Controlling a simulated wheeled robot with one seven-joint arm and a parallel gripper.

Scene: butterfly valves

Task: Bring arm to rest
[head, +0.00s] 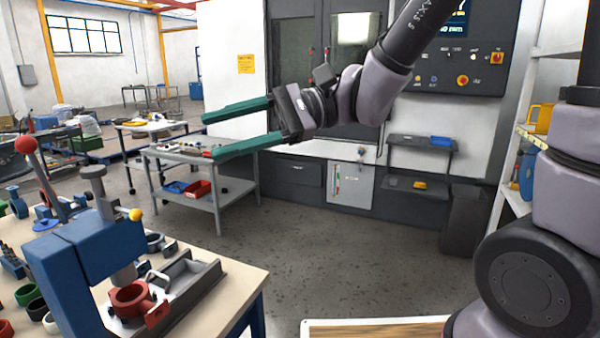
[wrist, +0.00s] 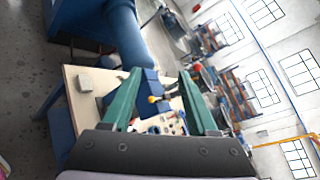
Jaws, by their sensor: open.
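My gripper (head: 222,130) is raised in mid-air in the upper middle of the head view. Its two green fingers point left and stand wide apart with nothing between them. In the wrist view the green fingers (wrist: 158,98) are also apart and empty, with the workbench seen tilted beyond them. My arm comes down from the top right of the head view to the gripper. A blue press (head: 85,265) with a red-knobbed lever stands on the workbench at the left, well below and apart from the gripper.
The wooden-topped workbench (head: 232,285) at lower left carries a red ring part (head: 131,298) and several small parts. A grey cart (head: 215,190) stands behind the gripper. A large machine with a control panel (head: 462,45) fills the back. The middle floor (head: 340,250) is clear.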

